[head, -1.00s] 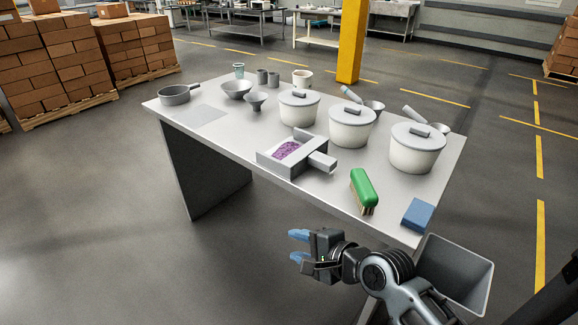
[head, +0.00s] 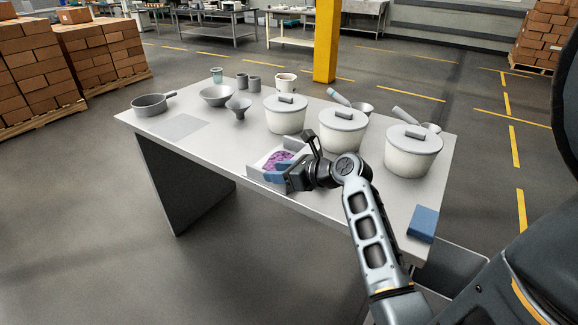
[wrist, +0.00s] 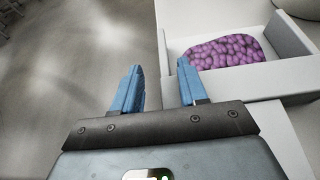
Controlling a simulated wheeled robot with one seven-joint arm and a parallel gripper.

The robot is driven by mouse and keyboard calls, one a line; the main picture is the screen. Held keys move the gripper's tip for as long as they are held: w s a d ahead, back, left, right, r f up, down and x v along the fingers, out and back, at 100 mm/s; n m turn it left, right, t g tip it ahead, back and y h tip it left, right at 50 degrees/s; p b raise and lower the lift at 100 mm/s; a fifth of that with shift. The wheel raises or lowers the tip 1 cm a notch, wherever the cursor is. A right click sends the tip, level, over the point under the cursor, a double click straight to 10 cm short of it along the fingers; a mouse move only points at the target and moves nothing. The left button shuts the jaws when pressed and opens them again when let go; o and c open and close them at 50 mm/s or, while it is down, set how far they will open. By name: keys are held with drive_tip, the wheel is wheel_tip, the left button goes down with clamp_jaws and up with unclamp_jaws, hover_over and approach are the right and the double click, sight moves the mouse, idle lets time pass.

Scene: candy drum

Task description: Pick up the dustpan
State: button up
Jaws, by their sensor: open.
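The dustpan is a light grey, shallow, box-like pan (head: 256,176) on the table's near edge, holding purple candies (head: 279,157). My gripper (head: 270,172) has blue fingers and is open at the pan's near side; my arm hides the pan's handle in the head view. In the wrist view the pan (wrist: 245,88) and candies (wrist: 225,52) lie to the right. The right finger of my gripper (wrist: 158,80) overlaps the pan's left wall, while the left finger shows over the floor. I cannot tell whether either finger touches the pan.
Lidded pots (head: 343,130) stand behind and right of my gripper. Bowls (head: 216,96), cups and a grey pan (head: 150,104) stand farther left and back. A blue block (head: 423,223) lies at the right corner. A grey bin (head: 450,262) stands beside the table.

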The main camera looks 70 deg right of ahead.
drive_tip(key=x, duration=0.4)
drive_tip(key=shift+d+f, duration=0.15)
drive_tip(key=shift+d, duration=0.05)
clamp_jaws()
idle(0.3)
